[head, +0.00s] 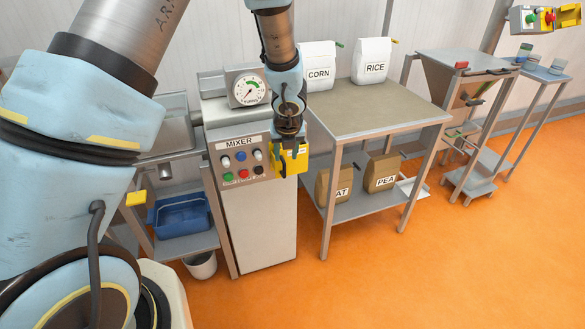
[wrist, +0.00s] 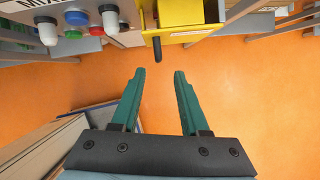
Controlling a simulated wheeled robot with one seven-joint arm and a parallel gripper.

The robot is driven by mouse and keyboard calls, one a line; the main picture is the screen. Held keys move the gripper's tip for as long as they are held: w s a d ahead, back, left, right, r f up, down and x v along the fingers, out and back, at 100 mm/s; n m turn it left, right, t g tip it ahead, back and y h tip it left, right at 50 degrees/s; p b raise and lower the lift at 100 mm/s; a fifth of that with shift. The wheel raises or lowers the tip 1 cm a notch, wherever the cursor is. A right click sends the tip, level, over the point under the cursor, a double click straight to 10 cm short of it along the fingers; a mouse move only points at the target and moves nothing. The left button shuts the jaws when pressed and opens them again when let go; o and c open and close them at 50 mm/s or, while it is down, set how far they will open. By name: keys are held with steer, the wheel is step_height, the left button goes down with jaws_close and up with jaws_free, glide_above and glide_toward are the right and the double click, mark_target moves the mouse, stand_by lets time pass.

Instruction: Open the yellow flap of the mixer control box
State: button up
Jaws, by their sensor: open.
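The mixer control box (head: 239,163) is a grey panel with coloured knobs and buttons under a MIXER label, on a tall light-grey cabinet. The yellow flap (head: 294,160) is on the box's right side, partly hidden by my gripper in the head view. In the wrist view the yellow flap (wrist: 192,16) is at the top, with a dark handle hanging down from it. My gripper (wrist: 162,72) is open and empty, its two green fingers pointing at the flap with a gap before the handle. In the head view my gripper (head: 290,146) is just in front of the flap.
A dial gauge (head: 248,90) stands on the cabinet behind the panel. A table (head: 375,105) with CORN and RICE bags is to the right. A shelf with a blue bin (head: 182,216) is to the left. Orange floor in front is clear.

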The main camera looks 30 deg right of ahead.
mark_target(284, 165)
steer(key=b+x, duration=0.1)
steer(key=x, duration=0.7)
steer(key=shift+w+a+f, duration=0.1)
steer(key=shift+w+f, duration=0.1)
steer(key=shift+f, duration=0.05)
steer(key=shift+c, duration=0.4)
jaws_close()
stand_by(0.7)
